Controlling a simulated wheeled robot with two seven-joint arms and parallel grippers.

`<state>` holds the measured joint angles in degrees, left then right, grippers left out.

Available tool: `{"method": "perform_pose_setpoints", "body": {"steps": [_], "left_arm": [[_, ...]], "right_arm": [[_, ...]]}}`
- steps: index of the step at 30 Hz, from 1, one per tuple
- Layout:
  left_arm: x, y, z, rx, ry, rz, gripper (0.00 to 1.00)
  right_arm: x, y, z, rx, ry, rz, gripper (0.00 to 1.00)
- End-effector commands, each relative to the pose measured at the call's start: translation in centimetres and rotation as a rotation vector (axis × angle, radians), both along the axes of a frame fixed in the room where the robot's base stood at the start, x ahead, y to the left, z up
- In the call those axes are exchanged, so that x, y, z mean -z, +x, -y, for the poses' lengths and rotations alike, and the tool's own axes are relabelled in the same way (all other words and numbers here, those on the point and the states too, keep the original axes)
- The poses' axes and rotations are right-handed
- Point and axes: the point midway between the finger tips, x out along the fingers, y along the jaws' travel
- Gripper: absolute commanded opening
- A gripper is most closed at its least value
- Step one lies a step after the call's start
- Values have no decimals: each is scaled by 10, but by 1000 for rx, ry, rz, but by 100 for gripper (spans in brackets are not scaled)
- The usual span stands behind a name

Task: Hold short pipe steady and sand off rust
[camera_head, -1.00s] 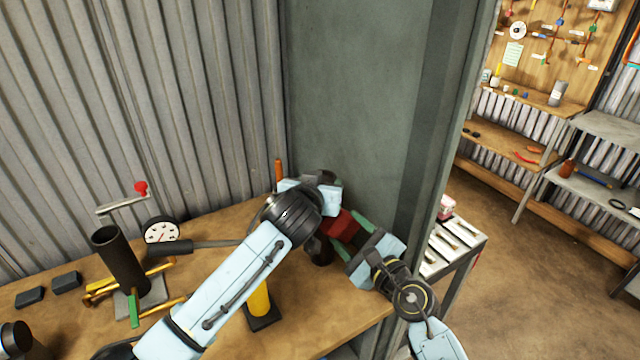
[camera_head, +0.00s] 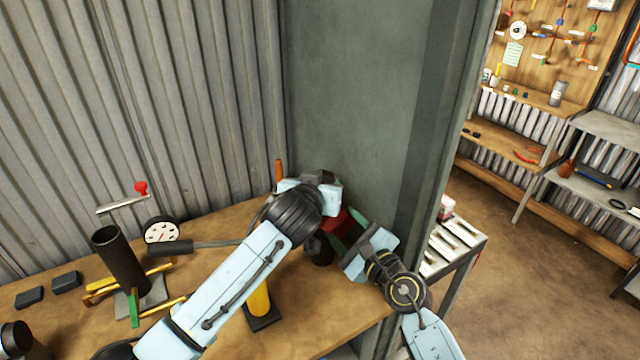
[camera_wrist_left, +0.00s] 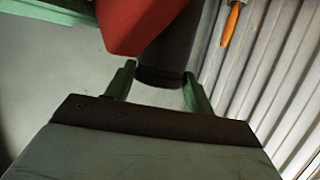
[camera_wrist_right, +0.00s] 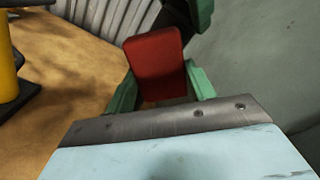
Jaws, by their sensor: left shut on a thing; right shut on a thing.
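My left gripper (camera_wrist_left: 158,88) is shut on a dark short pipe (camera_wrist_left: 168,58). In the head view my left forearm hides most of that grip; the hold is above the bench near the corner post. My right gripper (camera_wrist_right: 163,85) is shut on a red block (camera_wrist_right: 157,62), which looks like the sanding block. The red block (camera_head: 336,220) also shows in the head view, partly behind my left wrist. In the left wrist view it (camera_wrist_left: 130,22) overlaps the pipe's side; I cannot tell whether they touch. Rust on the pipe cannot be made out.
The wooden bench (camera_head: 300,315) holds an upright dark tube (camera_head: 120,262) in a stand, a gauge (camera_head: 161,231), two dark blocks and a yellow cylinder (camera_head: 260,299) on a black base. A grey post (camera_head: 350,100) stands close behind the grippers. A side table (camera_head: 462,235) is beyond it.

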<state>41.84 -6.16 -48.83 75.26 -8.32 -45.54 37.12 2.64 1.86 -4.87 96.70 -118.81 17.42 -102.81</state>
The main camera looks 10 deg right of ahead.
Motion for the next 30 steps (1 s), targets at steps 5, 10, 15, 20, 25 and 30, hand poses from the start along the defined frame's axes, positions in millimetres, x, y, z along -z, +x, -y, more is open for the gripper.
{"method": "perform_pose_setpoints", "body": {"steps": [5,10,15,20,25,30], "left_arm": [[2,0,-1,-2,3,-2,0],[2,0,-1,-2,3,-2,0],[2,0,-1,-2,3,-3,0],[2,0,-1,-2,3,-3,0],[2,0,-1,-2,3,-3,0],[2,0,-1,-2,3,-3,0]], "right_arm": [[0,4,-1,0,0,0,35],[0,7,-2,-1,0,1,35],[0,10,-4,0,0,0,35],[0,13,-5,0,1,0,35],[0,15,-5,1,0,1,35],[-5,14,-6,0,2,2,35]]}}
